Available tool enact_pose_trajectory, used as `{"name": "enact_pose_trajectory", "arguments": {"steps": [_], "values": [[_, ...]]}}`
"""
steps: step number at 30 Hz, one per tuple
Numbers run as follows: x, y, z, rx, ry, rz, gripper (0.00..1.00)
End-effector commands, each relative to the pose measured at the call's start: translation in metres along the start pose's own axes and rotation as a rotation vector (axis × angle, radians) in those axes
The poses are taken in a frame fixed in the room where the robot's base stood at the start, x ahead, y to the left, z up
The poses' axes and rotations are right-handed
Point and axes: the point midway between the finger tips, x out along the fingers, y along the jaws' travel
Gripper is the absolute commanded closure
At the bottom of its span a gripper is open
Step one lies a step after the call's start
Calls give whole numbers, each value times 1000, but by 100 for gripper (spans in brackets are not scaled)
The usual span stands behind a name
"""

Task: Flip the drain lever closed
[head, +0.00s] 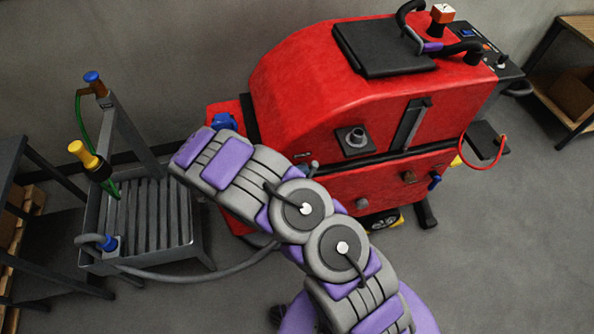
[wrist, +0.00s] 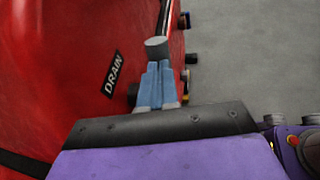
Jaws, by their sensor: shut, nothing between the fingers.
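The red scrubber tank (head: 330,90) fills the left of the wrist view, where a black DRAIN label (wrist: 112,75) is on its side. My gripper (wrist: 154,75) points up along the tank's side to the right of the label, with its blue-grey fingers together and nothing between them. A grey cylindrical end (wrist: 157,46), perhaps that of the drain lever, shows just beyond the fingertips. Whether they touch it I cannot tell. The lever's full shape and position are hidden. In the head view my arm crosses in front of the tank, and my gripper cannot be made out.
A grey slatted stand (head: 150,220) with a green hose and yellow nozzle (head: 84,155) is at the left. A grey hose runs along the floor from it towards my arm. A wooden shelf (head: 572,90) stands at the far right.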

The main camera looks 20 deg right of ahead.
Motion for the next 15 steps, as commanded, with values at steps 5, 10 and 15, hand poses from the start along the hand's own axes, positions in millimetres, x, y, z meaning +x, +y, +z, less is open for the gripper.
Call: {"name": "enact_pose_trajectory", "arguments": {"steps": [5, 10, 15], "values": [[6, -2, 8, 19, 98, -3, 100], [15, -3, 15, 52, 246, -4, 100], [26, -5, 18, 85, 403, -4, 100]]}}
